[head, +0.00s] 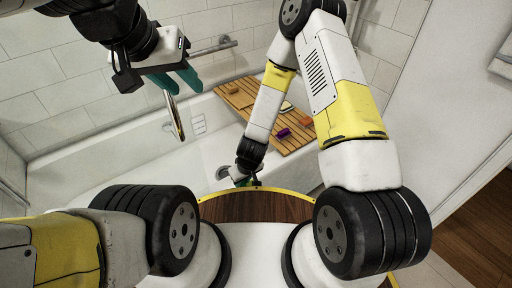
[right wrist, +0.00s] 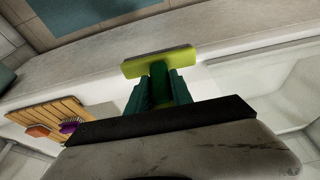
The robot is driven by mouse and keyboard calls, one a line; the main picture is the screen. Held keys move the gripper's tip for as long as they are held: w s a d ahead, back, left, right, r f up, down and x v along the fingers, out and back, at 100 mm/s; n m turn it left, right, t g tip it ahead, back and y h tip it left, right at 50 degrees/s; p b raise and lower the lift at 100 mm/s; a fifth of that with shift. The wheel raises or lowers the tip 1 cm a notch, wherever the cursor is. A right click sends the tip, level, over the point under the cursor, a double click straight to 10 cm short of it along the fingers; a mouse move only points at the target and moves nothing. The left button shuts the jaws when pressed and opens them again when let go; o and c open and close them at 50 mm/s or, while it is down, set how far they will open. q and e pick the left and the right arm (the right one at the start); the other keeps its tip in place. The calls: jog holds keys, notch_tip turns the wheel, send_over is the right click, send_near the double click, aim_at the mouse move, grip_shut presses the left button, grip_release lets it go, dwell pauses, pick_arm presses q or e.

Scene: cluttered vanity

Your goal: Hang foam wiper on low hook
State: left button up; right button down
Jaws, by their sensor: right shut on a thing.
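The foam wiper (right wrist: 158,62) shows in the right wrist view as a lime-green bar with a darker green handle. My right gripper (right wrist: 158,92) is shut on the handle, and the bar sticks out crosswise beyond the fingertips. In the head view, my right gripper (head: 240,179) is low by the tub, largely hidden by its own wrist and the round wooden top. My left gripper (head: 182,84) is raised at the upper left, its teal fingers apart and empty. I cannot make out the low hook in either view.
A white bathtub (head: 75,167) runs along the tiled wall. A slatted wooden tray (head: 290,140) lies across it, with a purple brush (head: 283,133) and an orange item (head: 306,122). A metal spout (head: 174,116) is below my left gripper. A grab bar (head: 214,48) is on the wall.

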jog(key=shift+w+d+f, duration=0.85)
jog(key=shift+w, duration=1.65)
jog(key=shift+w+d+f, duration=0.8)
jog(key=shift+w+d, duration=0.1)
jog(key=shift+w, duration=1.65)
jog(key=shift+w+d+f, duration=0.85)
jog(key=shift+w, duration=1.65)
jog(key=c, duration=1.1)
grip_release()
